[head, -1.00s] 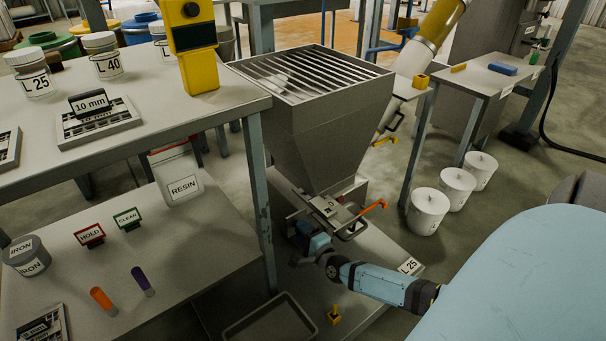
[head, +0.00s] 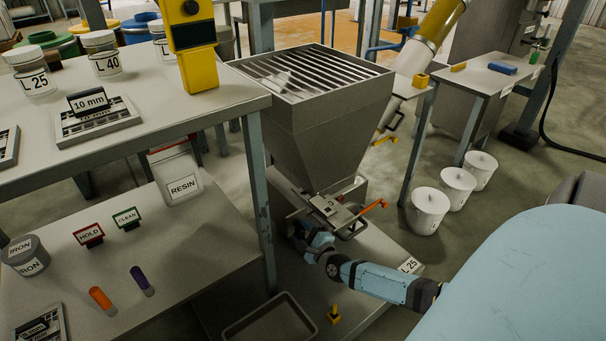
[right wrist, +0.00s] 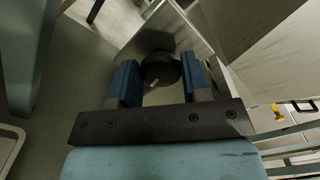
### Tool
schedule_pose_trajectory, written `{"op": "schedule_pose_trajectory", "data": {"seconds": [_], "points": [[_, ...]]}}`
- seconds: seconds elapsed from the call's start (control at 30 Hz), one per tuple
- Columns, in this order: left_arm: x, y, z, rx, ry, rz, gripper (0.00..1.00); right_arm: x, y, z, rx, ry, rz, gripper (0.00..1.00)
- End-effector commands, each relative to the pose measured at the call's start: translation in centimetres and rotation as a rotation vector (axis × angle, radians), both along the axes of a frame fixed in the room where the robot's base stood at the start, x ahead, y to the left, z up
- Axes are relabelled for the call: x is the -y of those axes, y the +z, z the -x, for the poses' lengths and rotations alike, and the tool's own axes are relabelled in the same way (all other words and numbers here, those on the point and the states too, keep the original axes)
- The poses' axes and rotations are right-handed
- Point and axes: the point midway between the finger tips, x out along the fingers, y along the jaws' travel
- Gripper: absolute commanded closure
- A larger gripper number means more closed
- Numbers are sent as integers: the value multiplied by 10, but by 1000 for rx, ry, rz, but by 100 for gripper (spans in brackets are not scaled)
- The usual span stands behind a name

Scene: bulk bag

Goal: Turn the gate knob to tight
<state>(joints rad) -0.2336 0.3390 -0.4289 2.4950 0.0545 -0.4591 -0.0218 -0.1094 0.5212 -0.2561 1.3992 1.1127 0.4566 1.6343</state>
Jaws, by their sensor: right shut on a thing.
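The grey hopper (head: 325,130) with a slatted grate on top stands in the middle of the head view. Its slide gate (head: 328,208) sits at the bottom outlet, beside an orange handle (head: 374,206). My right gripper (head: 302,234) is low at the left front of the gate. In the right wrist view the dark round gate knob (right wrist: 160,71) with a pale mark lies between the two blue fingers of my right gripper (right wrist: 163,80), which is shut on it. In the head view the knob is hidden by my gripper. My left gripper is not in view.
A table leg (head: 259,200) stands close left of my right gripper. A grey tray (head: 268,322) and a small yellow piece (head: 334,315) lie low in front. White lidded buckets (head: 428,210) stand right. A resin bag (head: 182,185) is on the lower shelf.

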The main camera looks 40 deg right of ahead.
Motion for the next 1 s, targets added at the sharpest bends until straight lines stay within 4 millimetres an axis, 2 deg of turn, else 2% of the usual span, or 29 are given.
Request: {"op": "schedule_pose_trajectory", "data": {"seconds": [0.3, 0.33, 0.4, 0.43, 0.77, 0.87, 1.0], "points": [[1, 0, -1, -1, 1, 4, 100, 1, 0, 0, 0, 0, 1, 81], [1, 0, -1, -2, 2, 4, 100, 1, 0, 0, 0, 0, 1, 52], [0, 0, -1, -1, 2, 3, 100, 1, 0, 0, 0, 0, 1, 36], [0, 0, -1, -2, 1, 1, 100, 1, 0, 0, 0, 0, 1, 31], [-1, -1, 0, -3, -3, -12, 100, 0, 0, 3, -1, 1, 1, 31], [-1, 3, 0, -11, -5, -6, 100, -1, 1, 13, -2, 0, 2, 31], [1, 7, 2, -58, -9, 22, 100, -4, 3, 40, -5, 1, 2, 31]]}}
